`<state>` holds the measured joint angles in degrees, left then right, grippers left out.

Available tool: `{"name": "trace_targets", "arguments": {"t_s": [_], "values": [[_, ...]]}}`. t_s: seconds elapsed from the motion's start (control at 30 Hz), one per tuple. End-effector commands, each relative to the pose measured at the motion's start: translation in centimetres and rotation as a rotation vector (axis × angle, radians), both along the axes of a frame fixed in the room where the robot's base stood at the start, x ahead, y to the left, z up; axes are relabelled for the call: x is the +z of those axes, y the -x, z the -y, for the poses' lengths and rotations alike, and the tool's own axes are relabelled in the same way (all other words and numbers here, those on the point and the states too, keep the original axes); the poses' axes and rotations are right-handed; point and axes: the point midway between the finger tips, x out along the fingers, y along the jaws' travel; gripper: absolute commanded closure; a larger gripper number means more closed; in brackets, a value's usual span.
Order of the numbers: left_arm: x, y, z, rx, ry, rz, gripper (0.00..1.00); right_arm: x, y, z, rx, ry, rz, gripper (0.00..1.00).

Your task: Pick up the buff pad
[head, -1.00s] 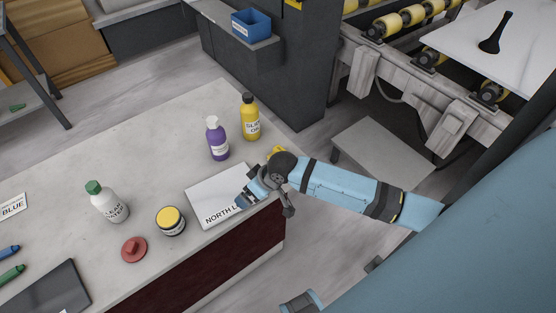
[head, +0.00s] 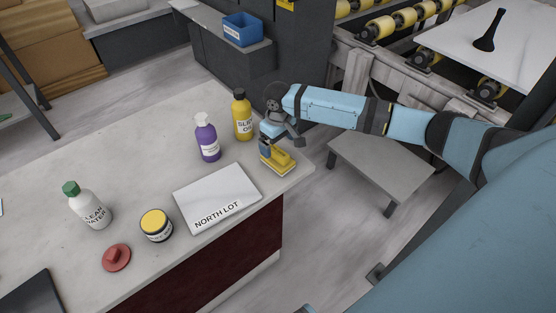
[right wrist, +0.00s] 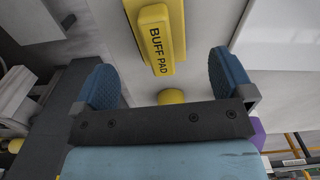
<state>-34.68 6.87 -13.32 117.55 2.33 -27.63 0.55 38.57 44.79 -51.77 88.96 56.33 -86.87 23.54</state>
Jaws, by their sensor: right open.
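The buff pad (head: 280,161) is a yellow block near the right corner of the stone-topped counter (head: 120,140). In the right wrist view the buff pad (right wrist: 156,40) shows its "BUFF PAD" lettering, beyond and between the fingertips. My right gripper (head: 272,146) is over the pad's far side in the head view and hides part of it. In the right wrist view my right gripper (right wrist: 164,72) is open, with its two blue fingers wide apart and nothing held between them. My left gripper is not in view.
A purple bottle (head: 207,143) and a yellow bottle (head: 242,118) stand left of the gripper. A white "NORTH LOT" board (head: 215,197) lies in front of them.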

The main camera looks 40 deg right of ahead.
Motion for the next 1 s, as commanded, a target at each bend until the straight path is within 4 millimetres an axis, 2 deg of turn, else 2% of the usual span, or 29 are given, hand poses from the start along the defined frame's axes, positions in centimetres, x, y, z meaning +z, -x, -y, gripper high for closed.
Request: {"name": "trace_targets", "arguments": {"t_s": [0.1, 0.37, 0.63, 0.87, 0.9, 1.0], "values": [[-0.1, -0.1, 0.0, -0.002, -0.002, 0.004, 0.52, -1.6, -0.1, -0.1, 0.001, 0.0, 0.001, 0.01], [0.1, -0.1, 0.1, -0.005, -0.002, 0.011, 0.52, -3.2, -0.1, 0.0, 0.001, 0.0, 0.001, 0.01], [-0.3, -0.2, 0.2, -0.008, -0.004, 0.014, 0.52, -7.1, -0.2, 0.1, 0.0, 0.0, 0.001, 0.01], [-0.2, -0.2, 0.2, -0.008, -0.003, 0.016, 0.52, -7.5, -0.2, 0.1, 0.002, -0.001, 0.003, 0.01], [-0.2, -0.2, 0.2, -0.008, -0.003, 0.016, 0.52, -7.5, -0.2, 0.1, 0.002, -0.001, 0.003, 0.03], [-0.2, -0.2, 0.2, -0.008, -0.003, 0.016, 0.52, -7.5, -0.2, 0.1, 0.002, -0.001, 0.003, 0.26]]}}
